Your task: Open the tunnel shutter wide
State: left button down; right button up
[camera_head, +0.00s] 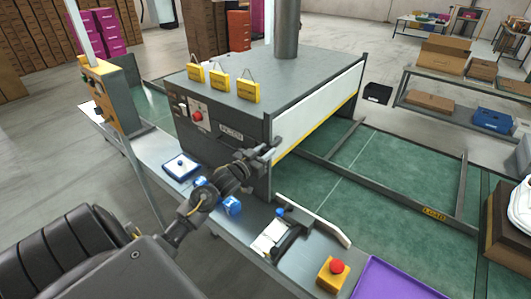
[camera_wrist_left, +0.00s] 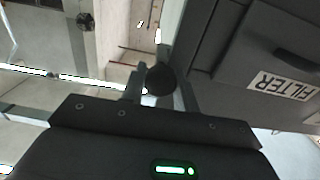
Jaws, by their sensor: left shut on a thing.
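The tunnel (camera_head: 255,75) is a grey box over the green conveyor. Its shutter (camera_head: 318,103) is a white panel on the right side with a yellow lower edge, which sits above the belt. My left gripper (camera_head: 266,153) is at the near end of the shutter, by the tunnel's front corner. In the left wrist view a dark round knob (camera_wrist_left: 160,79) sits between the fingers of my left gripper (camera_wrist_left: 158,92), which is shut on it. The fingers hide how the knob joins the shutter. My right gripper is not in view.
A grey wall marked FILTER (camera_wrist_left: 275,65) is close beside the gripper. Below my left arm are a blue-edged tray (camera_head: 181,167) and a blue item (camera_head: 232,205). A red button box (camera_head: 333,274) and purple tray (camera_head: 395,281) stand nearer. The green belt (camera_head: 385,170) is clear at right.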

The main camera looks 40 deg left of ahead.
pick_arm(q)
jog(key=c, duration=1.1)
grip_release()
jog(key=shift+o, duration=0.2)
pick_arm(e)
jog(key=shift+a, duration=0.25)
pick_arm(q)
jog(key=s+b, duration=0.3)
jog(key=s, duration=0.8)
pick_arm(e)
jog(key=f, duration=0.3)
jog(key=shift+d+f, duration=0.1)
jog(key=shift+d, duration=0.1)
pick_arm(q)
jog(key=shift+d+f, duration=0.1)
